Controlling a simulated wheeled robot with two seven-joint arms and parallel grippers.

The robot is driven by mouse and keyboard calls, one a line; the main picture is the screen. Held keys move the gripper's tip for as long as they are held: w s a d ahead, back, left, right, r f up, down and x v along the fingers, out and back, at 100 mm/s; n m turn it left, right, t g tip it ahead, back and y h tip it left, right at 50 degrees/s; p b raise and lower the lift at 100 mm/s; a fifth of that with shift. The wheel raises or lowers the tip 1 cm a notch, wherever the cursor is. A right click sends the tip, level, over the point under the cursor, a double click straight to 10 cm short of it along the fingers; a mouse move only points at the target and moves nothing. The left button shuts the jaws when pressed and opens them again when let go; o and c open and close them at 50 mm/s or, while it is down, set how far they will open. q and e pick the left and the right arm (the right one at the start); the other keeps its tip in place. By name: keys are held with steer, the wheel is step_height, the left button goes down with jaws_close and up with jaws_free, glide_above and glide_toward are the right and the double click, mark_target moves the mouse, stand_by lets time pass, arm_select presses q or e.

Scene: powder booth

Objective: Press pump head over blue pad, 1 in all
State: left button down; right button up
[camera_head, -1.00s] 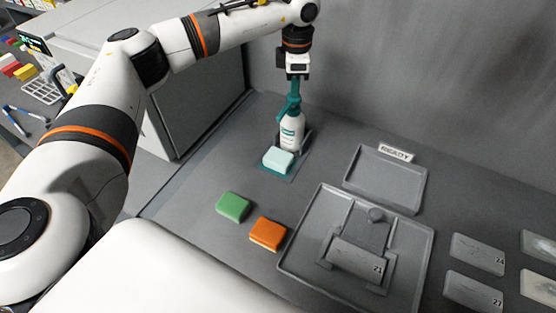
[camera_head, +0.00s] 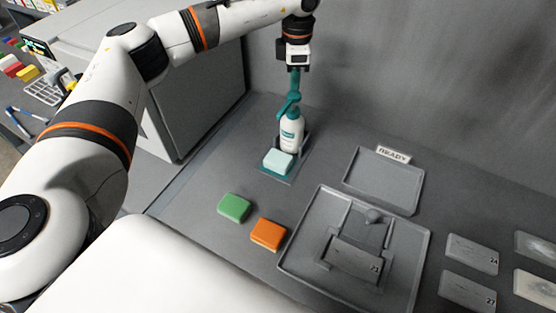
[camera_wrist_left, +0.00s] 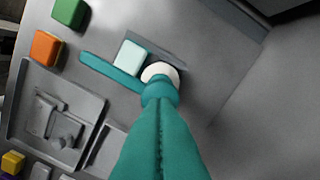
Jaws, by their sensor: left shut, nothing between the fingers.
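A white pump bottle (camera_head: 291,133) with a teal pump head (camera_head: 288,105) stands upright at the back of the bench. The pale blue pad (camera_head: 278,162) lies just in front of it, with the spout pointing over that side. In the left wrist view, the pad (camera_wrist_left: 130,55) sits beside the teal spout (camera_wrist_left: 110,72) and the white bottle (camera_wrist_left: 160,72). My left gripper (camera_head: 294,91) has teal fingers, shut and empty, pointing down right above the pump head. Whether the fingertips touch it I cannot tell. My right gripper is not in view.
A green block (camera_head: 234,208) and an orange block (camera_head: 268,234) lie in front of the pad. A large grey tray (camera_head: 300,262) with a fixture is at right, below an empty tray (camera_head: 383,180) by a READY sign (camera_head: 394,154). Numbered plates lie far right.

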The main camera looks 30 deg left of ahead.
arm_select(q)
steer(key=shift+r, duration=0.1)
stand_by(0.3)
step_height(320, 180, up, 6)
steer(key=p, duration=0.3)
steer(key=shift+p, duration=0.4)
